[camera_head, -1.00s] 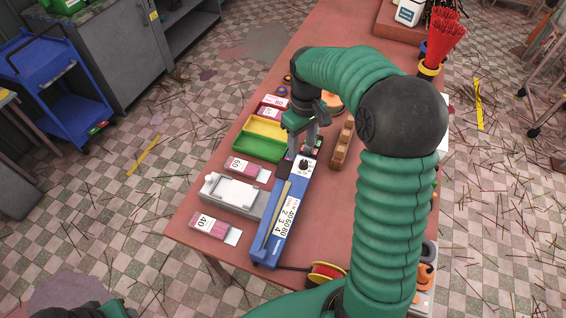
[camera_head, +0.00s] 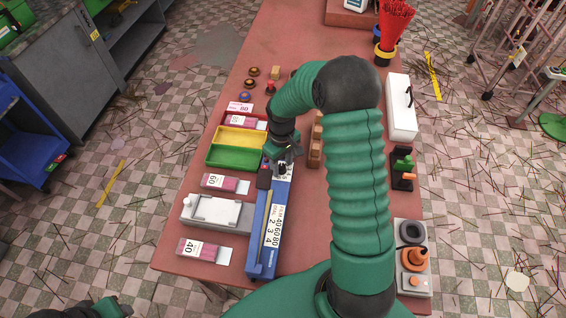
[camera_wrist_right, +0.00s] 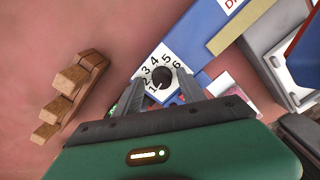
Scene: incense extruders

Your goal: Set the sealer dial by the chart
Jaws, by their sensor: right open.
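The blue bar sealer (camera_head: 262,232) lies lengthwise on the table. Its chart label (camera_head: 272,227) shows 40, 60, 80 above 2, 3, 4. Its dial is a dark round knob (camera_wrist_right: 160,79) on a white face numbered 1 to 6, at the sealer's far end. My right gripper (camera_wrist_right: 158,93) is open, its fingers on either side of the knob in the wrist view; I cannot tell whether they touch it. In the head view the right gripper (camera_head: 281,167) partly hides the dial. The knob's exact setting is unclear. My left gripper (camera_head: 112,308) barely shows at the bottom left edge.
Pink packs marked 60 (camera_head: 226,184) and 40 (camera_head: 204,250) lie left of the sealer, around a grey-white device (camera_head: 215,213). Green (camera_head: 232,157) and yellow trays stand beyond. A wooden stepped block (camera_head: 315,145) stands right of the dial, with bare table around it.

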